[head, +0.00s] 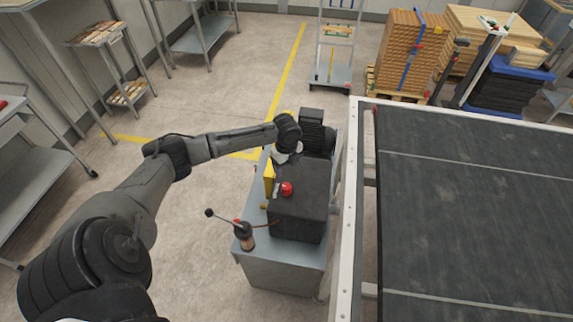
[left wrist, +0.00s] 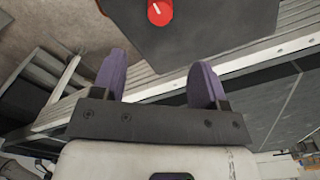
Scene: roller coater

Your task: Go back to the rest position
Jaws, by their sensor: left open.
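My left arm reaches in from the left in the head view, over a grey cabinet (head: 284,272). My left gripper (left wrist: 158,76) shows in the left wrist view with two purple fingers spread apart and nothing between them. In the head view its hand is small and partly hidden behind the wrist, beside a black control box (head: 298,212). The box carries a red knob (head: 286,188). In the left wrist view the red knob (left wrist: 159,12), with a white mark, lies beyond the fingertips, apart from them. My right gripper is in neither view.
A lever with a black ball (head: 209,212) sticks out at the cabinet's front left. The roller coater's dark belt (head: 475,190) and pale frame (head: 346,225) fill the right. Metal tables (head: 204,36) stand at the upper left. The floor (head: 215,100) left of the cabinet is clear.

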